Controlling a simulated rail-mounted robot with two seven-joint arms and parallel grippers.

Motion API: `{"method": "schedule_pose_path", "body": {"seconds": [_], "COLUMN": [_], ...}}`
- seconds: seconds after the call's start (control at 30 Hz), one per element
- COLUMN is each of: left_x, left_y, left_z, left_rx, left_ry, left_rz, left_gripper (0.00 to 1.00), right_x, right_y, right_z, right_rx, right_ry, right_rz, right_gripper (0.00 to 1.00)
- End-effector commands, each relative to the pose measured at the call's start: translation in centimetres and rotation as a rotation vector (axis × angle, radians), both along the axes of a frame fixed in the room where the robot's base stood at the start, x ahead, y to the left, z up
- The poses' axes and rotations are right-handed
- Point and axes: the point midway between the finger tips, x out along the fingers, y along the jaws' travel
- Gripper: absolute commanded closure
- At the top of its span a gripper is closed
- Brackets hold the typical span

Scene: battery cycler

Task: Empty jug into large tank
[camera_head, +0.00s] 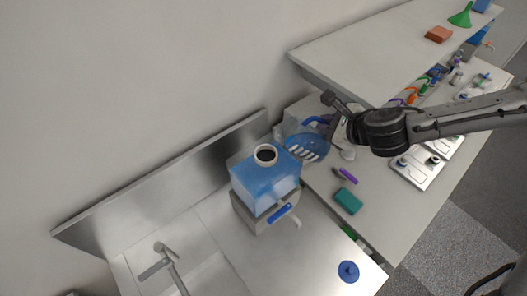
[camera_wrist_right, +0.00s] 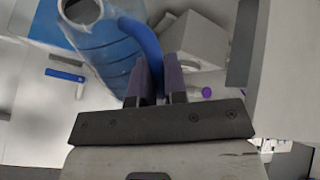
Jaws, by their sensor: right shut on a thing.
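The large tank (camera_head: 262,185) is a translucent blue box with an open round neck, standing on a grey block on the steel counter. The jug (camera_head: 308,147) is translucent blue with white marks, just right of the tank's neck. In the right wrist view the jug (camera_wrist_right: 112,52) shows its open top and blue handle (camera_wrist_right: 147,38). My right gripper (camera_head: 335,122) is shut on that handle; its dark fingers (camera_wrist_right: 158,78) straddle it in the wrist view. I cannot tell how far the jug tilts. What is inside the jug is not clear. My left gripper is not in view.
A blue-handled tap (camera_head: 280,212) juts from the tank's front. A blue cap (camera_head: 348,271) lies on the counter. A sink faucet (camera_head: 165,262) stands at the left. A teal box (camera_head: 348,201) lies on the right bench, below a raised shelf (camera_head: 350,60).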

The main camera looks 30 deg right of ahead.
Motion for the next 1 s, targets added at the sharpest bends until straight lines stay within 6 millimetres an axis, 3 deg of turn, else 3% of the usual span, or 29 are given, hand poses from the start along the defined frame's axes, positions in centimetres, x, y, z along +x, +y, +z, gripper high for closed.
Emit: {"method": "schedule_pose_path", "body": {"seconds": [1.0], "left_x": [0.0], "left_y": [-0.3], "left_z": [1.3], "left_rx": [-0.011], "left_ry": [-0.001], "left_rz": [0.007], "left_gripper": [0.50], "right_x": [-0.2], "right_y": [-0.3], "right_z": [0.2], "right_rx": [-0.093], "right_ry": [0.062], "right_rz": [-0.018], "right_gripper": [1.00]}}
